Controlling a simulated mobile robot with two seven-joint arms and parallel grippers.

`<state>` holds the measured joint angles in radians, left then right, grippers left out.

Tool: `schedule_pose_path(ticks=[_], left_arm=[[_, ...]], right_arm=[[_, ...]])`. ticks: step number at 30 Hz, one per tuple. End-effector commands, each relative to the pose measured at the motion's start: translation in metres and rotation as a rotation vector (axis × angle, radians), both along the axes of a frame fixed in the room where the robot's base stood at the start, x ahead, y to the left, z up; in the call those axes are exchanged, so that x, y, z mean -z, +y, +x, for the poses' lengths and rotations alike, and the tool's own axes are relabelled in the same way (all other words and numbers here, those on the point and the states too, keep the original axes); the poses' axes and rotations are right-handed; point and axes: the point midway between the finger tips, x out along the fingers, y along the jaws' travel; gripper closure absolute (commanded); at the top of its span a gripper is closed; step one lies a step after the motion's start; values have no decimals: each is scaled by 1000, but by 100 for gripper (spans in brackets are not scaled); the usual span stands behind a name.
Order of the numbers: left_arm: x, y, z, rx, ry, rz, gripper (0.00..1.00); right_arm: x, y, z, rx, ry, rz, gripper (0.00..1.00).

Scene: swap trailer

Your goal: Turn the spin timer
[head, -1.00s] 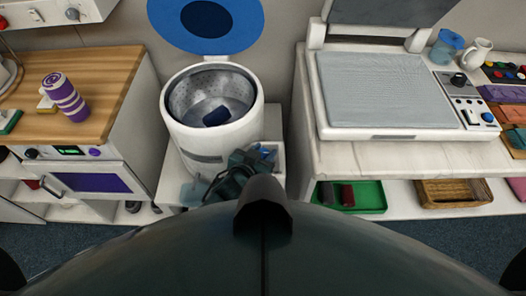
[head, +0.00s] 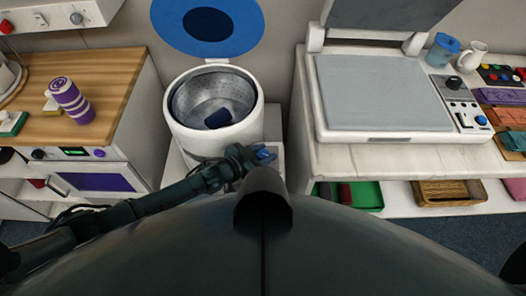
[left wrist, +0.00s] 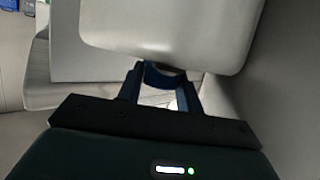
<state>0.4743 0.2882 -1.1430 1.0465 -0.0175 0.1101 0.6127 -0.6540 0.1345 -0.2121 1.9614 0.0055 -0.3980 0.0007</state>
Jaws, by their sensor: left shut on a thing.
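The white round spinner tub (head: 213,141) stands in the middle of the head view, its blue lid open behind it. A dark blue block (head: 218,118) lies inside the metal drum. My left gripper (head: 262,156) is at the tub's front right, by the white housing (head: 274,175). In the left wrist view, its fingers (left wrist: 163,88) are shut on a small dark blue part, apparently the spin timer's knob (left wrist: 160,77), under a pale rounded body (left wrist: 170,35). The knob is mostly hidden, so its turn angle cannot be told. My right gripper is not in view.
A wooden counter (head: 110,62) with a purple striped cup (head: 71,99) stands left. A white bench (head: 345,155) with a flat press (head: 380,95) stands right. Below it are a green tray (head: 368,196) and a wicker basket (head: 450,192).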

Motion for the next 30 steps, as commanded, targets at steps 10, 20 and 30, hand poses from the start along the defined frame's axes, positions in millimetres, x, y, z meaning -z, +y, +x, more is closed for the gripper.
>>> schedule_pose_path(ticks=[10, 20, 30], left_arm=[[-1, -2, -1, 43, 2, -7, 87], [-1, -1, -1, 41, 2, -3, 49], [-1, 2, -1, 38, 2, 0, 43]], right_arm=[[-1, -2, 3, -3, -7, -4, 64], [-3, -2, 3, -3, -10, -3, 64], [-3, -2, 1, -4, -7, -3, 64]])
